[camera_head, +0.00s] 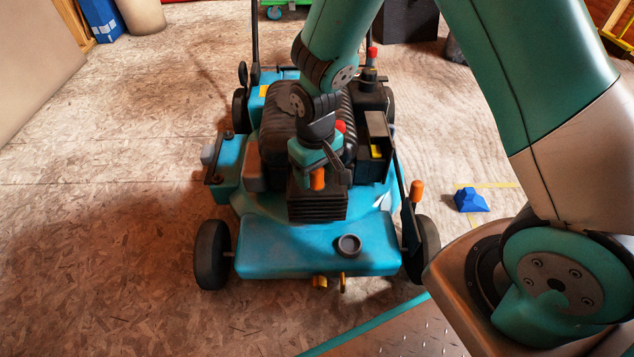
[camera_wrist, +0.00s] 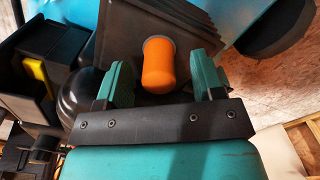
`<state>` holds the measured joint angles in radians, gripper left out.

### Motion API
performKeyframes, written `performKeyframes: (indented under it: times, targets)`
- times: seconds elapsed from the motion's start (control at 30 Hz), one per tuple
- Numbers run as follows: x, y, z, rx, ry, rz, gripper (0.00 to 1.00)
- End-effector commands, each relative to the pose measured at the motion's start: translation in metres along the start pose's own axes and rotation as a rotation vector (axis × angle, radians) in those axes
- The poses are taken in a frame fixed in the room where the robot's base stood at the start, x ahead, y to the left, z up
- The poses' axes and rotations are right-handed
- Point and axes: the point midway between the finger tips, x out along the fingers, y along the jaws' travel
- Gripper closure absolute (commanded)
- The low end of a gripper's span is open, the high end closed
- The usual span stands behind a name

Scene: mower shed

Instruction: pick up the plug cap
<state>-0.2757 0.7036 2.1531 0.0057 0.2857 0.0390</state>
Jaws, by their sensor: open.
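The plug cap is most likely the orange cylinder (camera_wrist: 159,66) at the front of the mower's engine. It stands out from a dark finned block (camera_wrist: 115,40) in the wrist view, and its orange end also shows in the head view (camera_head: 317,180). My gripper (camera_wrist: 162,78) is open, with one teal finger on each side of the orange cylinder. A visible gap separates each finger from it. In the head view my gripper (camera_head: 319,168) is low in front of the engine and hides part of it. I cannot tell how deep the fingers reach along the cylinder.
The blue mower (camera_head: 300,248) stands on a chipboard floor. A black box with a yellow part (camera_head: 376,150) is right of the engine. An orange-tipped lever (camera_head: 417,191) stands near the right front wheel (camera_head: 427,248). A blue block (camera_head: 470,200) lies on the floor. Left floor is clear.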

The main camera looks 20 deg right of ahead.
Motion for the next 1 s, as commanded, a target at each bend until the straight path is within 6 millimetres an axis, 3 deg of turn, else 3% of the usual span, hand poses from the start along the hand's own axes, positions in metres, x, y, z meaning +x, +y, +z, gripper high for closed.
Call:
performKeyframes:
  times: [0.2, 0.47, 0.83, 1.0]
  targets:
    - [0.001, 0.000, 0.000, 0.000, 0.001, 0.000, 0.38]
    - [0.000, 0.000, 0.000, -0.001, 0.001, 0.000, 0.98]
    - [-0.002, 0.000, 0.000, -0.001, 0.001, 0.000, 1.00]
    - [-0.017, 0.000, 0.000, 0.000, 0.001, 0.000, 1.00]
